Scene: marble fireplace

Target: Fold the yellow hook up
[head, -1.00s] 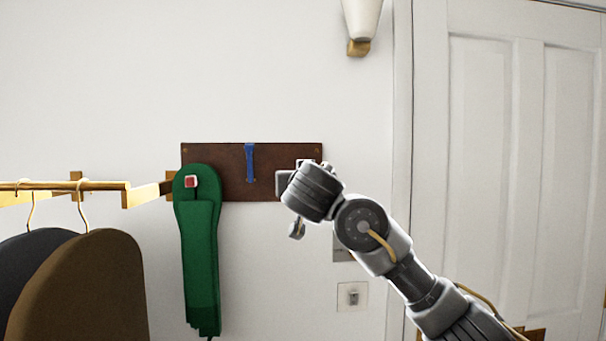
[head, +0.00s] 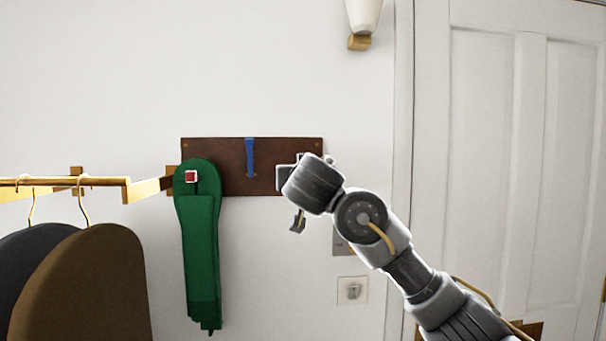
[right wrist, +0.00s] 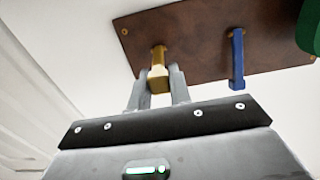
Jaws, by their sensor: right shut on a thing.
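The yellow hook (right wrist: 158,58) is on the brown wooden board (right wrist: 205,30), near its left end in the right wrist view. My right gripper (right wrist: 160,80) is shut on the lower end of the yellow hook, with one finger on each side. In the head view my right gripper and wrist (head: 308,180) cover the right end of the board (head: 225,160) and hide the yellow hook. My left gripper is in neither view.
A blue hook (head: 250,158) is at the board's middle, pointing down. A green scarf-like item (head: 200,235) hangs on a red-tipped hook (head: 191,176) at left. A brass rail (head: 65,185) holds hangers. A lamp (head: 361,20) is above, a door (head: 500,150) at right.

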